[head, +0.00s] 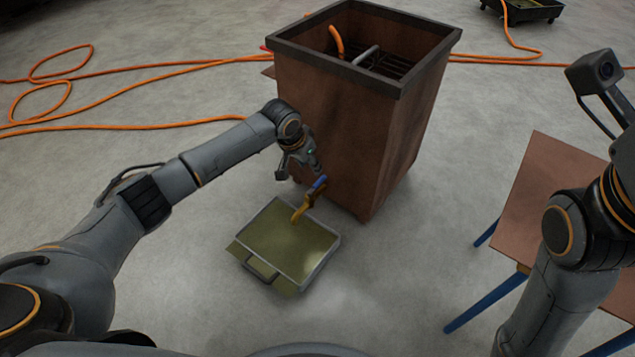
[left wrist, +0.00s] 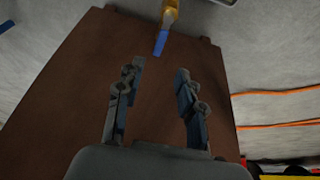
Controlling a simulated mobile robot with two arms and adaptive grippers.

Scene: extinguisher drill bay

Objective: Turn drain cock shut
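The drain cock (head: 306,203) is a brass spout with a blue lever (head: 319,183) low on the side of a brown, dark-rimmed bin (head: 345,150). In the left wrist view the blue lever (left wrist: 160,42) and brass body (left wrist: 170,12) show at the top, beyond my fingertips. My left gripper (head: 300,168) is just above the lever in the head view. In the wrist view its two fingers (left wrist: 158,75) are apart with nothing between them. My right arm shows at the right of the head view, but its gripper is out of view.
A square metal tray (head: 285,240) with murky greenish liquid and a handle sits on the floor under the spout. Orange hoses (head: 150,67) lie along the floor behind. A brown-topped table (head: 545,195) with blue legs stands at the right. The bin holds a dark grate.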

